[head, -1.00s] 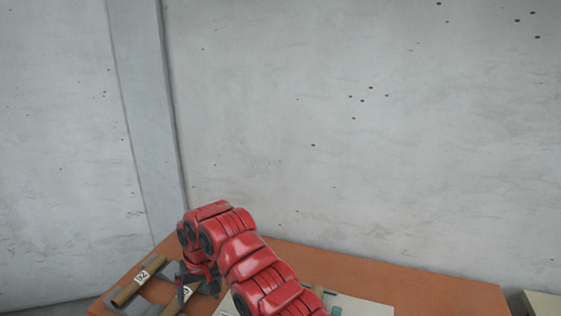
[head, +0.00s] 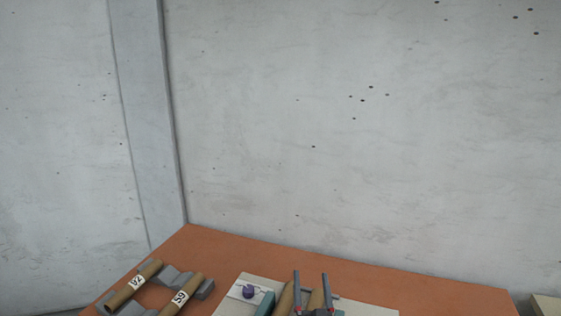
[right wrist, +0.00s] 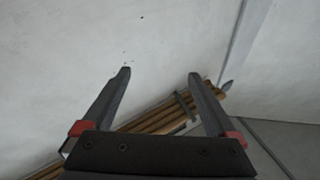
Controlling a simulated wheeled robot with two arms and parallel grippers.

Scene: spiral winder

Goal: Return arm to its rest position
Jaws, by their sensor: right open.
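My right gripper (head: 311,277) shows at the bottom of the head view, fingers pointing up, over the pale board on the table. Its two fingers are apart, with nothing held between them. In the right wrist view the open fingers (right wrist: 159,76) point toward the grey wall. The red arm behind the gripper is almost wholly below the head view's lower edge. My left gripper does not show in the head view.
An orange table (head: 420,285) stands against a concrete wall (head: 350,150). Two labelled brown tubes (head: 132,286) (head: 182,295) lie on grey holders at the left. A pale board (head: 226,304) carries a purple knob (head: 248,292). Long brown rods (right wrist: 165,117) show beyond the fingers in the wrist view.

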